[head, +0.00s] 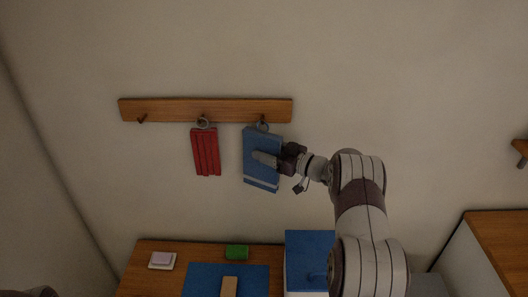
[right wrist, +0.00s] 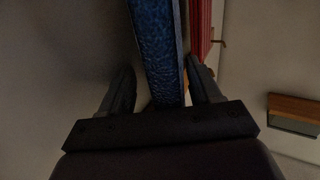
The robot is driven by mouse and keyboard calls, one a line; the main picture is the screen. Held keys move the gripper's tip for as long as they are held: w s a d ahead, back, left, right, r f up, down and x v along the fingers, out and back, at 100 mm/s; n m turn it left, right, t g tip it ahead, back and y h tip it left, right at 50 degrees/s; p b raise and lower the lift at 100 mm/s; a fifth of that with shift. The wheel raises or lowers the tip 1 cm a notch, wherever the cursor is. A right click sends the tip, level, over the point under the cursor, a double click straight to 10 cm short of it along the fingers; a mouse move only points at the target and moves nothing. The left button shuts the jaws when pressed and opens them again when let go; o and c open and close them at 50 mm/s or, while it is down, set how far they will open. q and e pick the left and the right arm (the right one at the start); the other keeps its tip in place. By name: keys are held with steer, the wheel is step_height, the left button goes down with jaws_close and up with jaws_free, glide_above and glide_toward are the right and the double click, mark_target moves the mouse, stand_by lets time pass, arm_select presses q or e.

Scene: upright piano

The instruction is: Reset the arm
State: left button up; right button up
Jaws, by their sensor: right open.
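My right gripper (head: 264,159) is at the blue hanging item (head: 262,142), which looks like a book or pad on a ring at the rack's right hook. In the right wrist view the gripper (right wrist: 162,70) is open, with one finger on each side of the blue item (right wrist: 160,40). A gap shows on the left finger's side; contact on the right side is unclear. The right arm reaches up from the lower right in the head view. My left gripper is not clearly in view; only a dark piece shows at the bottom left corner.
A wooden rack (head: 170,107) is on the wall, its left peg empty. A red hanging item (head: 205,152) is just left of the blue one.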

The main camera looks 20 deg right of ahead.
steer(key=b+v, duration=0.3)
steer(key=v, duration=0.8)
steer(key=shift+s+d+f, duration=0.2)
steer(key=shift+s, duration=0.1)
